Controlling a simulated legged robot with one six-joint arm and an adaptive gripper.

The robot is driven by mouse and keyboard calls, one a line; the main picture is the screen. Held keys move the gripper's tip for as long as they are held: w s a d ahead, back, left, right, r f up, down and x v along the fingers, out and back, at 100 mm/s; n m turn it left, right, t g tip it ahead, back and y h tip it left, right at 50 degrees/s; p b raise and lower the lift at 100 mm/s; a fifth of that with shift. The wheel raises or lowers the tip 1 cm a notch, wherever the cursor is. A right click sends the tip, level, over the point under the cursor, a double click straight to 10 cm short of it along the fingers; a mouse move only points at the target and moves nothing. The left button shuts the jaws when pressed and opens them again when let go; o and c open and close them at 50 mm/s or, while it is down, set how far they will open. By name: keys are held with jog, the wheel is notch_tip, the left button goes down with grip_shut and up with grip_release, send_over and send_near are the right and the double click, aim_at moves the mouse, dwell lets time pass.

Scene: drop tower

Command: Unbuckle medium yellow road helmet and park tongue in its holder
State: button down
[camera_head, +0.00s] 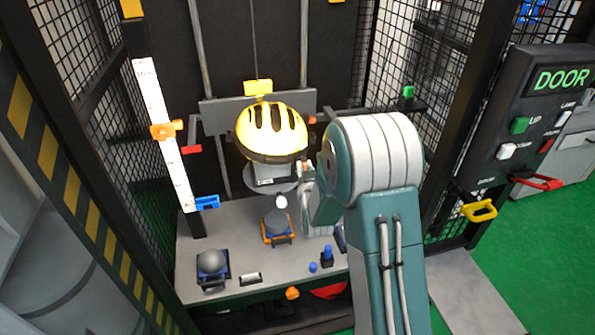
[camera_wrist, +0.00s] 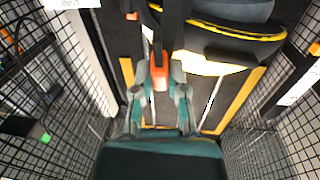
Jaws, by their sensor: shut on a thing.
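The yellow road helmet (camera_head: 272,132), with black vents and a dark lower rim, sits on the tower's carriage in the head view. Its yellow and black edge (camera_wrist: 222,62) fills the upper right of the wrist view. My gripper (camera_wrist: 160,72) is shut on an orange-red buckle piece (camera_wrist: 159,78) at the lower end of a dark strap (camera_wrist: 158,40). This piece hangs beside and below the helmet edge. In the head view my arm hides most of the gripper. I cannot tell which holder is for the tongue.
A grey bench (camera_head: 205,230) below carries a dark ball form (camera_head: 211,262), another in a blue and orange stand (camera_head: 277,225) and small blue parts (camera_head: 326,255). Black mesh walls (camera_head: 420,90) close in both sides. A control panel (camera_head: 530,120) reading DOOR stands at right.

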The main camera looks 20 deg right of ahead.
jog(key=shift+w+d+r, duration=0.6)
jog(key=shift+w+d, duration=0.5)
jog(key=shift+d, duration=2.65)
jog(key=shift+w+d+r, duration=1.85)
jog(key=shift+w+r, duration=1.8)
jog(key=shift+w, duration=1.15)
jog(key=shift+w+a+r, duration=0.15)
jog(key=shift+w+a, duration=1.05)
jog(key=shift+a, duration=0.1)
jog(key=shift+w+a+r, duration=0.15)
jog(key=shift+w+a, duration=1)
jog(key=shift+a, duration=0.1)
jog(key=shift+s+d+f, duration=0.1)
jog(key=shift+s+f, duration=0.15)
jog(key=shift+f, duration=0.6)
jog(key=shift+s+d+f, duration=0.15)
jog(key=shift+d+f, duration=0.05)
jog(key=shift+f, duration=0.55)
jog(key=shift+s+d+f, duration=0.15)
jog(key=shift+f, duration=0.55)
jog(key=shift+f, duration=0.25)
jog(key=shift+s+d+f+m+t, duration=0.1)
jog(key=shift+s+f+m+t, duration=0.05)
jog(key=shift+f+m+t, duration=0.4)
jog(key=shift+s+f+m+t, duration=0.15)
jog(key=shift+f+m+t, duration=0.15)
jog(key=shift+f, duration=0.4)
jog(key=shift+f, duration=0.1)
